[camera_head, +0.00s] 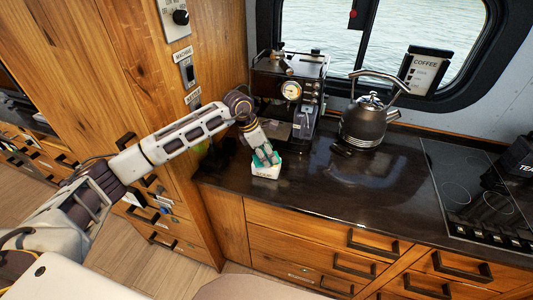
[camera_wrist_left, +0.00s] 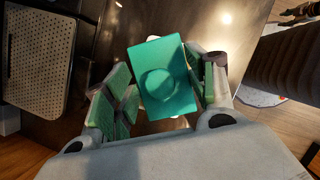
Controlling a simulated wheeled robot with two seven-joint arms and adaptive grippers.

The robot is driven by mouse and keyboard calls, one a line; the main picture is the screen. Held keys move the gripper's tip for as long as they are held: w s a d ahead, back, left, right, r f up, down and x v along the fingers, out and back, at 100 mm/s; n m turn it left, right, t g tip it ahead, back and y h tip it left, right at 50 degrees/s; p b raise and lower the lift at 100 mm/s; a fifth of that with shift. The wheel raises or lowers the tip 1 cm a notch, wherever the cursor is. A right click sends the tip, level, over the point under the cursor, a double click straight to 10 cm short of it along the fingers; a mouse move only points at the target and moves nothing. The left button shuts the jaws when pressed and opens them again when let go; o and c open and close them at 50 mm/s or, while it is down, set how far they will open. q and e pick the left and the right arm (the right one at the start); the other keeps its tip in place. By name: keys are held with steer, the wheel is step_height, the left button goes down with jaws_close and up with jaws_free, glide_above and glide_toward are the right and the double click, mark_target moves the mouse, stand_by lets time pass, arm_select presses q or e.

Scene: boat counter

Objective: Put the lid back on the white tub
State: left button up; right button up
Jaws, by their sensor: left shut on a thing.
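The white tub (camera_head: 265,172) stands on the dark counter in front of the coffee machine, with lettering on its front. The teal lid (camera_wrist_left: 160,78) is a rectangle with a round raised or recessed middle; it lies between the fingers of my left gripper (camera_wrist_left: 165,84). White edges of the tub show just behind the lid in the wrist view, so the lid is over the tub; whether it is fully seated I cannot tell. In the head view my left gripper (camera_head: 265,156) points down at the tub's top, shut on the lid. My right gripper is not in view.
The coffee machine (camera_head: 289,92) stands close behind the tub. A dark kettle (camera_head: 366,122) is to the right, and a hob (camera_head: 475,190) lies further right. The counter (camera_head: 350,185) between tub and hob is clear. A wooden cabinet (camera_head: 110,70) rises at the left.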

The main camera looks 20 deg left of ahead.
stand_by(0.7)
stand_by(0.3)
arm_select(q)
steer(key=o, duration=0.9)
steer(key=o, duration=0.4)
steer(key=shift+o, duration=0.2)
steer(key=shift+r, duration=0.1)
steer(key=shift+r+p, duration=0.35)
steer(key=shift+r, duration=1)
steer(key=shift+r+p, duration=0.8)
steer(key=shift+r, duration=1.25)
